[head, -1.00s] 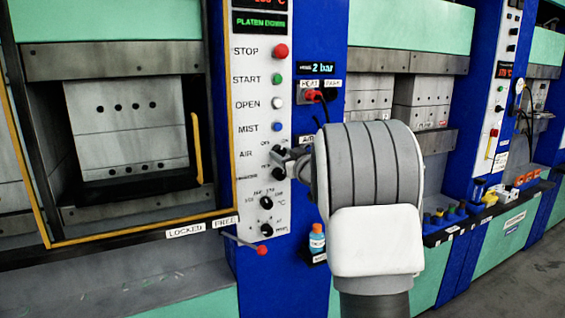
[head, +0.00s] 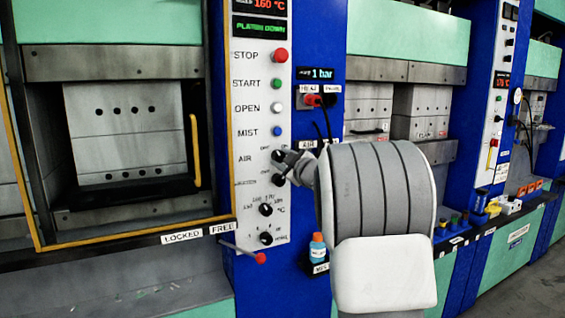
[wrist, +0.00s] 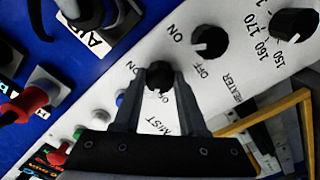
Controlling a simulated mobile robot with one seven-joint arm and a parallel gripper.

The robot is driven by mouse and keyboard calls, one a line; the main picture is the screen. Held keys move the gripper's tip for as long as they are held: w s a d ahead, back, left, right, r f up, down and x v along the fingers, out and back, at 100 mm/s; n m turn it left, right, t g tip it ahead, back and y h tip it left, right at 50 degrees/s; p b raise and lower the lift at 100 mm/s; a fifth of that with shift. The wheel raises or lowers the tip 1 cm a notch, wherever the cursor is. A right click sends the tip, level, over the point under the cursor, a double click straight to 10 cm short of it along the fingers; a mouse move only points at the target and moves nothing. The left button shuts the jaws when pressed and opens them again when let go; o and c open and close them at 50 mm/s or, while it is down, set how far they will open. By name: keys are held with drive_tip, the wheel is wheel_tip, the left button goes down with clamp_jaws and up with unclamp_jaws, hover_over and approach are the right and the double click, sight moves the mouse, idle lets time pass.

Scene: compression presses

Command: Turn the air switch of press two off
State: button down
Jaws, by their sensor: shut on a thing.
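The air switch is a black round knob (wrist: 159,77) on the white control panel, with ON and a partly covered OFF printed beside it. In the head view the knob (head: 277,156) sits right of the AIR label. My gripper (wrist: 160,74) is shut on this knob, one finger on each side. In the head view my gripper (head: 287,159) reaches the panel from the right, and my wrist hides part of it. A pale mark shows on the knob's edge toward the OFF lettering. The pressure display (head: 315,73) reads 1 bar.
The heater knob (wrist: 210,41) is close beside the air switch. Above it are the blue MIST button (head: 277,132), white OPEN button (head: 277,108), green START button (head: 275,84) and red STOP button (head: 280,55). A red-tipped lever (head: 260,258) sticks out below. A blue bottle (head: 318,247) stands right of the panel.

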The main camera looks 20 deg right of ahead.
idle(0.4)
drive_tip(key=shift+c, duration=2.3)
unclamp_jaws()
drive_tip(key=s, duration=1.7)
drive_tip(key=shift+s+d, duration=0.2)
drive_tip(key=shift+d, duration=0.1)
